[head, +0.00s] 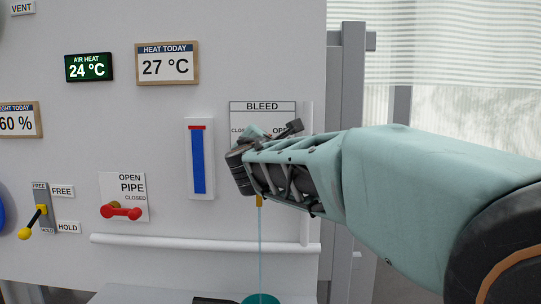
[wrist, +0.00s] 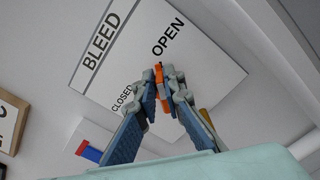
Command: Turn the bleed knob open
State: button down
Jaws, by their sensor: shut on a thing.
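The bleed knob (wrist: 159,76) is a narrow orange handle on the white BLEED plate (wrist: 205,75) in the wrist view. My gripper (wrist: 162,88) is shut on it, one finger on each side. The knob's visible tip lies between the CLOSED and OPEN words, and its exact angle is hard to tell. In the head view my gripper (head: 246,168) covers the knob and the lower part of the BLEED plate (head: 263,107). A brass spout (head: 259,201) shows just below my gripper, with a thin blue stream running down to a teal container (head: 261,299).
A blue column gauge (head: 198,160) with a red top is left of my gripper. A red pipe handle (head: 121,212) and a yellow-knobbed lever (head: 34,222) are farther left. A white rail (head: 190,243) runs along the panel below, and an upright strip stands right of the plate.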

jog(key=shift+d+f+m+b, duration=0.1)
jog(key=shift+m+b, duration=0.5)
jog(key=shift+b, duration=0.05)
jog(key=c, duration=2)
grip_release()
jog(key=shift+c, duration=0.2)
jog(key=shift+r, duration=5.05)
